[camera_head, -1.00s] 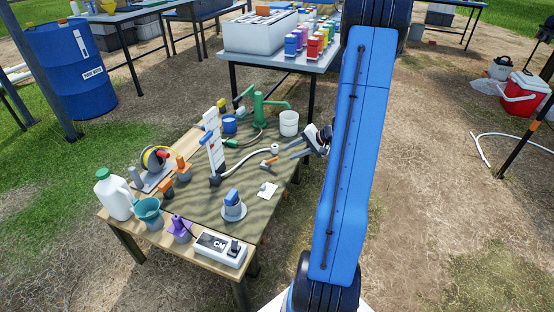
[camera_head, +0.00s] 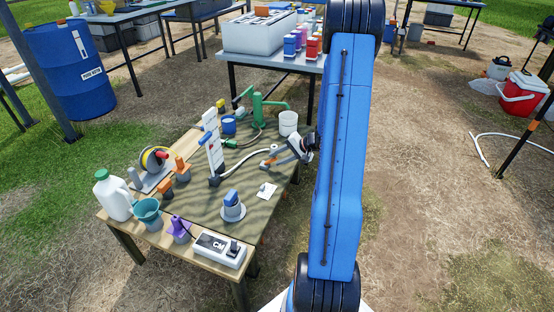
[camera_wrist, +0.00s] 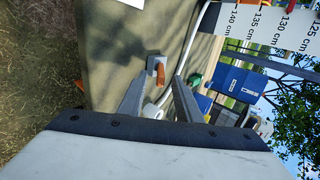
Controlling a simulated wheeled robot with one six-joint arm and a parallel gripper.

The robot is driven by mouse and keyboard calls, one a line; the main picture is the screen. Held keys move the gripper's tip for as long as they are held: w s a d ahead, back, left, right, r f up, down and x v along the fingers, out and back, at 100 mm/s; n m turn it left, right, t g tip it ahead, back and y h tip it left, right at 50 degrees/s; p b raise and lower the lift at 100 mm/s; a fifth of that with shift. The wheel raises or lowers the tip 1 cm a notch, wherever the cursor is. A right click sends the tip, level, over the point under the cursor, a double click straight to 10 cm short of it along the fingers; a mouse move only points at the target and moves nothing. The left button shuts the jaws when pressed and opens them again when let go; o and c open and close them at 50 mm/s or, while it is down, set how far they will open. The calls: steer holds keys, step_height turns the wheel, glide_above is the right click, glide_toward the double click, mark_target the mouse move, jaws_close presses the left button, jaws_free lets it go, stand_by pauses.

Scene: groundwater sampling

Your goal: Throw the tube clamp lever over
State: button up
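The tube clamp is a small grey block (camera_wrist: 153,62) with an orange lever (camera_wrist: 160,74). In the head view the orange lever (camera_head: 267,163) is small, at the right side of the table beside the pale hose. My gripper (camera_head: 283,152) is just right of the clamp, pointing left toward it. In the wrist view my gripper (camera_wrist: 163,80) is open, its two grey fingers apart, with the lever showing between their tips. I cannot tell whether a finger touches the lever.
The wooden table (camera_head: 225,190) also holds a white scale board (camera_head: 213,150), a green pump (camera_head: 264,108), a white bucket (camera_head: 288,122), a blue-topped device (camera_head: 232,203) and a white card (camera_head: 267,190). A grey table with coloured bottles stands behind.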

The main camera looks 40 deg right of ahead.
mark_target(268, 161)
jaws_close()
steer(key=shift+w+a+r+g+h, duration=0.15)
steer(key=shift+w+a+r+g, duration=0.2)
steer(key=shift+w+r, duration=0.15)
steer(key=shift+w+a+r+g+h, duration=0.15)
steer(key=shift+w+a+r+g, duration=0.2)
steer(key=shift+w, duration=0.2)
steer(key=c, duration=0.7)
jaws_free()
steer(key=shift+w+a+r+g, duration=0.15)
steer(key=shift+w+r+g, duration=0.15)
steer(key=shift+w+r, duration=0.15)
steer(key=shift+w+a+r+g+h, duration=0.2)
steer(key=shift+w+a+g+h, duration=0.25)
steer(key=shift+w, duration=0.25)
steer(key=shift+o, duration=0.3)
steer(key=shift+w+a+r, duration=0.1)
steer(key=shift+w, duration=0.15)
